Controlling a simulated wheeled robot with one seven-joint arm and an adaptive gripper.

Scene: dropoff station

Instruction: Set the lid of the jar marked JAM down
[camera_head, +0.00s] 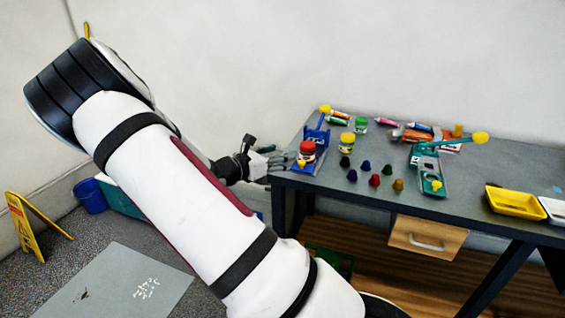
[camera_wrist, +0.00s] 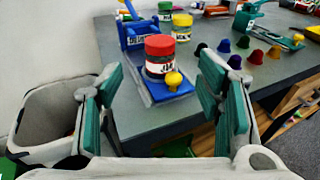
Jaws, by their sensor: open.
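The jar with a red lid (camera_head: 307,146) stands upright in a blue clamp fixture (camera_head: 301,167) on the table's left end. In the wrist view the red lid (camera_wrist: 159,44) sits on the jar (camera_wrist: 159,66), whose dark label seems to read JAM but is blurred. The fixture (camera_wrist: 160,95) has a yellow knob (camera_wrist: 174,79) in front of the jar. My gripper (camera_wrist: 161,78) is open and empty, its teal fingers apart to the left and right of the jar in the picture, nearer the camera. In the head view my gripper (camera_head: 284,161) is just left of the jar.
A yellow-lidded jar (camera_head: 347,143) and a green-lidded jar (camera_head: 361,126) stand behind. A teal clamp fixture (camera_head: 432,176), a yellow tray (camera_head: 514,203) and tubes are farther right. The table front (camera_head: 340,190) has bare room.

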